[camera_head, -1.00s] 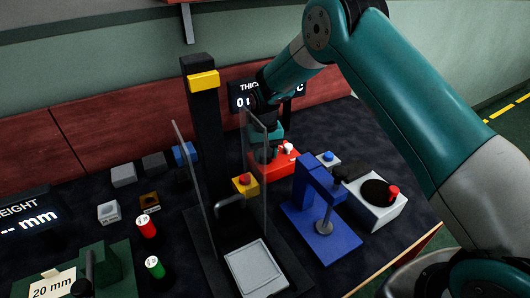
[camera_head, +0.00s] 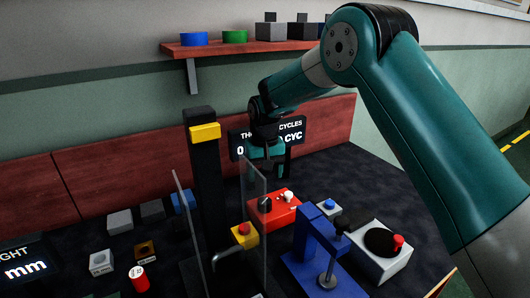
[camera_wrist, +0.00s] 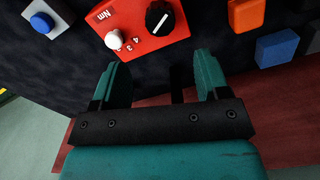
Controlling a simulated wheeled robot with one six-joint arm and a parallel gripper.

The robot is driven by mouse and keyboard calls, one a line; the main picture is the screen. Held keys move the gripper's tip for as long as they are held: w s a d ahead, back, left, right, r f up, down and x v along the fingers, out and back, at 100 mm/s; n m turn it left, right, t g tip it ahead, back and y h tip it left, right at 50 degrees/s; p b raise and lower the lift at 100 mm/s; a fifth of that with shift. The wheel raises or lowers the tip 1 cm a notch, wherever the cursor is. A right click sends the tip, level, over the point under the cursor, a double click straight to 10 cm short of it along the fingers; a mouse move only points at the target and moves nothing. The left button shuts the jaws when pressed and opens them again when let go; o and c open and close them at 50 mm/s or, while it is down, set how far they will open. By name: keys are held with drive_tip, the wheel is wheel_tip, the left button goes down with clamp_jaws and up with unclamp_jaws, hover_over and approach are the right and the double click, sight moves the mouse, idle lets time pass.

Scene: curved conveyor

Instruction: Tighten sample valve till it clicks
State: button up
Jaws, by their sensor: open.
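My gripper (camera_head: 266,172) is open and empty in the head view, up behind the red box (camera_head: 286,211). In the wrist view my gripper's two teal fingers (camera_wrist: 163,75) stand apart with nothing between them. The red box (camera_wrist: 178,33) lies beyond the fingertips there, marked "Nm" with a short number scale. It carries a black knob (camera_wrist: 160,18) with a white pointer line and a smaller white knob (camera_wrist: 113,40). The fingers are apart from both knobs. No part in view is labelled as a sample valve, so I cannot tell which it is.
A blue stand (camera_head: 310,262) and a grey box with a black disc (camera_head: 380,255) are in front right. A display (camera_head: 240,142) stands behind my gripper.

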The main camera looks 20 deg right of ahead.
wheel_tip(320, 180, up, 7)
drive_tip(key=shift+r, duration=0.15)
idle(0.5)
